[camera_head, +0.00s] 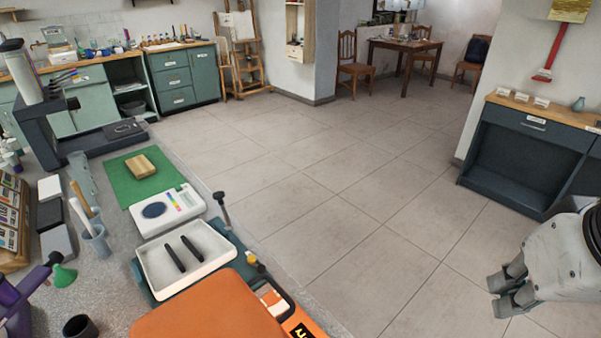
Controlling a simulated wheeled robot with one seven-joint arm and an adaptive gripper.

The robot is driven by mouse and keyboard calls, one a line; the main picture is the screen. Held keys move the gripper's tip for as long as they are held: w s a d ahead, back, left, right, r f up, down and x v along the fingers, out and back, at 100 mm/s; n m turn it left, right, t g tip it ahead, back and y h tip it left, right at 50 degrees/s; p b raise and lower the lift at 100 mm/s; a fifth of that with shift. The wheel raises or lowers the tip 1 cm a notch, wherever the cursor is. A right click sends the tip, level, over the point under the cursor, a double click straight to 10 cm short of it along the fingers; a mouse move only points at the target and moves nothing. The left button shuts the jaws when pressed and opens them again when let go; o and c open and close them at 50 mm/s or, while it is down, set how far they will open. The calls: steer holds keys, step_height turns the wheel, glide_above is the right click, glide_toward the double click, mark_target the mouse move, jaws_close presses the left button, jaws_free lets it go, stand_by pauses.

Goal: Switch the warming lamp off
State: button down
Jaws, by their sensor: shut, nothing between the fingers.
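No thing that I can clearly tell is the warming lamp or its switch shows in the head view. My gripper (502,294) is at the lower right edge, with its fingers together and nothing between them. It hangs over the bare tiled floor, apart from the benches. Part of my arm is cut off by the right edge.
A grey workbench (125,285) along the left holds a white tray (185,258) with two dark rods, a green mat (150,178), a white device (168,209) and an orange surface (210,308). A dark cabinet (530,150) stands at right. The tiled floor (330,190) between is clear.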

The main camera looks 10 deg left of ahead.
mark_target(269, 309)
steer(key=shift+w, duration=0.15)
steer(key=w+a+f+m+g+y+b, duration=0.2)
steer(key=w+a+f+m+g, duration=0.15)
steer(key=w+a, duration=0.8)
steer(key=w+a+f+m+g, duration=0.2)
steer(key=a+f, duration=0.2)
steer(key=a, duration=0.3)
steer(key=w+a+f+m+g+y+b, duration=0.1)
steer(key=a+f+m+g, duration=0.1)
steer(key=a, duration=0.5)
step_height(269, 309, down, 3)
steer(key=shift+w+a+r+m, duration=0.15)
steer(key=shift+w+r+m, duration=0.05)
steer(key=shift+w+m, duration=0.25)
steer(key=shift+s+f, duration=0.1)
steer(key=shift+f, duration=0.05)
steer(key=b+x, duration=0.1)
steer(key=x, duration=1.2)
steer(key=shift+s+a+f, duration=0.15)
steer(key=shift+s+f, duration=0.05)
steer(key=shift+f, duration=0.15)
